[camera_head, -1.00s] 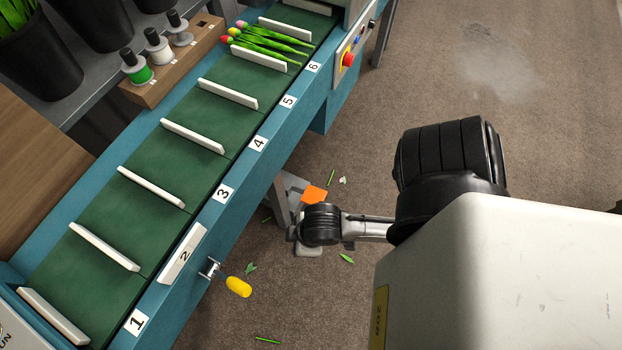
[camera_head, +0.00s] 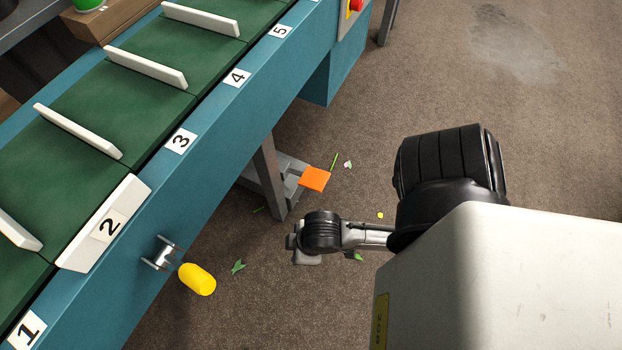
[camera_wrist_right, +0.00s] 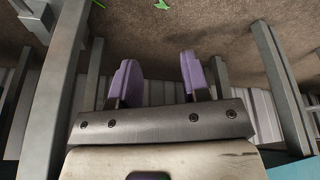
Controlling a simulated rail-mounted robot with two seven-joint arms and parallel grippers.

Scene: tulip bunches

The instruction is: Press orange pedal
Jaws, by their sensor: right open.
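The orange pedal (camera_head: 314,179) shows in the camera_head view, low by the floor beside the bench's grey leg. My right gripper (camera_head: 305,246) is below it in that picture, apart from it, and partly hidden by my own wrist. In the right wrist view its two purple-padded fingers (camera_wrist_right: 158,82) stand apart with nothing between them. The orange pedal is not visible in that view. My left gripper is not in view.
The teal conveyor bench (camera_head: 215,145) with a green belt and white dividers runs along the left. A yellow handle (camera_head: 197,279) sticks out from its side. Leaf scraps (camera_head: 237,267) lie on the brown carpet (camera_head: 470,100). The floor to the right is open.

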